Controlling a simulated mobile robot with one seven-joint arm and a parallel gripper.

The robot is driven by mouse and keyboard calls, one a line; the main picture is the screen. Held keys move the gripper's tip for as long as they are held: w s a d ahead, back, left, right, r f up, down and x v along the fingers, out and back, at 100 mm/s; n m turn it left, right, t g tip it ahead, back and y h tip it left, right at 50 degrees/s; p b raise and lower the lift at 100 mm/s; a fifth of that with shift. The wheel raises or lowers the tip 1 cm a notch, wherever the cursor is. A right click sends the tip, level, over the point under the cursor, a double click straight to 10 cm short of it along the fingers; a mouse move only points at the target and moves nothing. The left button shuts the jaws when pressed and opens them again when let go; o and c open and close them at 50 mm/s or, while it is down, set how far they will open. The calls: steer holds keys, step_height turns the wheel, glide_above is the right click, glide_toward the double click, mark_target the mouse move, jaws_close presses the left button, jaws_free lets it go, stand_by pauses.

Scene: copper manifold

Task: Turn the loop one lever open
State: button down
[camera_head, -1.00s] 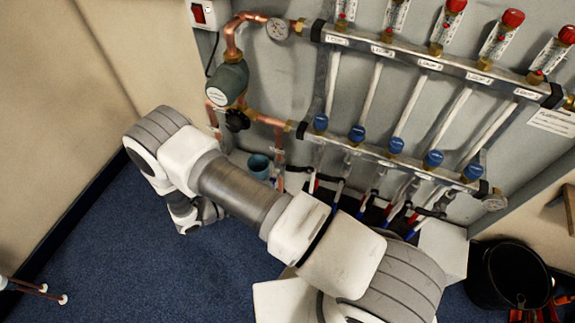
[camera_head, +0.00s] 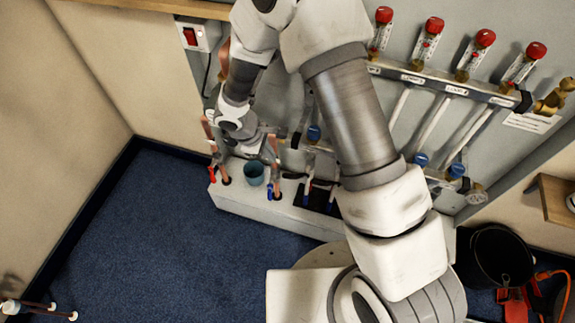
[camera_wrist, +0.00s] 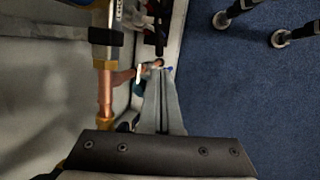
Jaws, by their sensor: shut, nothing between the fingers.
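My gripper (camera_head: 264,148) is in front of the left end of the manifold, near the copper pipes. In the wrist view my gripper (camera_wrist: 161,72) has its fingers together with nothing between them. A blue lever (camera_head: 270,191) and a red lever (camera_head: 212,174) sit low on the copper pipes at the left. The loop labels visible on the upper bar (camera_head: 435,82) do not include the leftmost one, which my arm hides. I cannot make out the loop one lever. A blue cap (camera_head: 314,133) shows left of my arm; some other caps are hidden.
A teal cup (camera_head: 254,173) stands on the white ledge (camera_head: 290,214) below the pipes. A copper pipe with a brass fitting (camera_wrist: 104,55) is close left of my fingers. A black bucket (camera_head: 500,256) stands at the right.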

mark_target(289, 176)
steer(key=b+x, duration=0.3)
steer(key=x, duration=1.1)
steer(key=shift+s+b, duration=0.1)
steer(key=shift+b, duration=0.3)
